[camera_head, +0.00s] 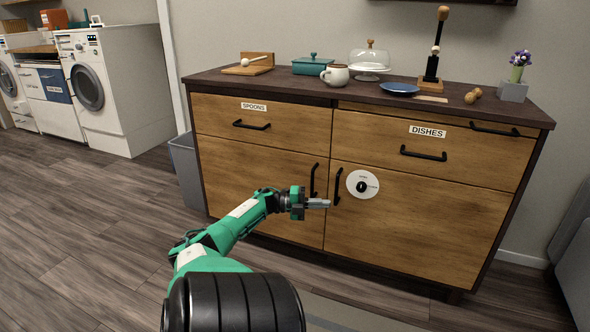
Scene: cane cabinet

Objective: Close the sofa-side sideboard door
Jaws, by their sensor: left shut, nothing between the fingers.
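The sofa-side sideboard door (430,225) is the right lower wooden door, with a black handle (338,187) by its left edge and a round white dial plate (362,185). It looks flush or nearly flush with the front; a small gap cannot be told. The left lower door (250,180) looks flush, its handle (315,181) near the seam. My left gripper (328,203) is shut and empty, with its tips in front of the seam, just below the two handles. I cannot tell whether it touches the door. My right gripper is not in view.
A grey bin (186,170) stands at left. A grey sofa-like piece (574,255) is at far right. Floor at left is clear.

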